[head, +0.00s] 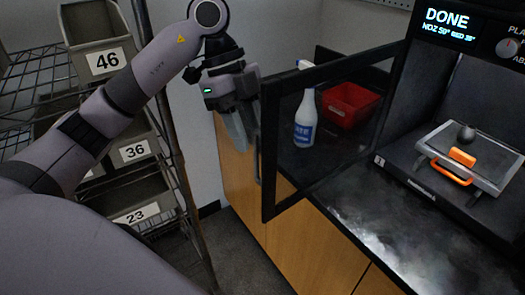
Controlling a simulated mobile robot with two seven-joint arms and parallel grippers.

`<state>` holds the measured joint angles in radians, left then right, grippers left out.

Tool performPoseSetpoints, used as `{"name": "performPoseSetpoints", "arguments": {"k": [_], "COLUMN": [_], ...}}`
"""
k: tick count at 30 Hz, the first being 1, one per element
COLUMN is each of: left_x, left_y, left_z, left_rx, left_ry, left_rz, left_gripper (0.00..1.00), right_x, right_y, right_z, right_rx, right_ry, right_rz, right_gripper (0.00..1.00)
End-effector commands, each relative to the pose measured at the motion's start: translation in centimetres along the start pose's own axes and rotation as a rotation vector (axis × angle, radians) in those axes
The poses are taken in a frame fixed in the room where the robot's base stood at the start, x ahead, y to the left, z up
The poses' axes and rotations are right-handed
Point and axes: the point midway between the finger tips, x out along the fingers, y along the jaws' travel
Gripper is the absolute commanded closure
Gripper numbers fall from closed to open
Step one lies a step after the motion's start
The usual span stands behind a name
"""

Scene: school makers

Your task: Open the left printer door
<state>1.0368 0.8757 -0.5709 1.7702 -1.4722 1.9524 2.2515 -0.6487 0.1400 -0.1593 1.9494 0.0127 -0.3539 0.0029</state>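The printer (395,165) stands at the right with its chamber uncovered and a lit display (450,22) reading DONE. Its dark-framed, see-through door (268,165) is swung out to the left, well away from the opening. A slim upright handle (257,165) shows at the door's free edge. My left gripper (242,130) points down beside that edge, on its left. Its fingers overlap in this view, so I cannot tell their gap or whether they touch the door. My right gripper is out of view.
A build plate (440,150) with an orange part (462,157) is in the printer. A wire rack with numbered bins (135,150) stands at left.

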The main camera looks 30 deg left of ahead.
Motion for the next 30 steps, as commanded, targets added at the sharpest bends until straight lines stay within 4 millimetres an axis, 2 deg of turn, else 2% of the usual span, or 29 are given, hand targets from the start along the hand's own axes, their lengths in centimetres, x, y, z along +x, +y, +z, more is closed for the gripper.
{"name": "performPoseSetpoints", "arguments": {"k": [3,9,19,20,21,23,30], "left_x": [2.1,4.3,4.8,4.8,4.7,4.7,4.6], "left_y": [0.1,0.0,0.0,0.0,0.0,0.0,-0.1], "left_z": [0.0,0.0,-0.1,-0.1,-0.1,-0.1,0.2], "left_rx": [0.001,0.0,0.0,0.0,0.0,0.0,-0.002], "left_ry": [0.002,0.002,0.002,0.002,0.002,0.002,0.002], "left_rz": [0.004,0.0,-0.001,-0.001,-0.001,-0.001,-0.001], "left_gripper": [0.63,0.63,0.63,0.66,0.79,0.99,1.0], "right_x": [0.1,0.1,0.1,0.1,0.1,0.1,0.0], "right_y": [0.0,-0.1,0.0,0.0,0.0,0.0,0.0], "right_z": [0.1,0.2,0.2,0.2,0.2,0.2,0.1], "right_rx": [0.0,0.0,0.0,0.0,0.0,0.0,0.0], "right_ry": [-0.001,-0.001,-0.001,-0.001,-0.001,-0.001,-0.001], "right_rz": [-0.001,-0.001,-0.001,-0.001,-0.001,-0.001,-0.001], "right_gripper": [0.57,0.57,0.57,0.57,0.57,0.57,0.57]}}
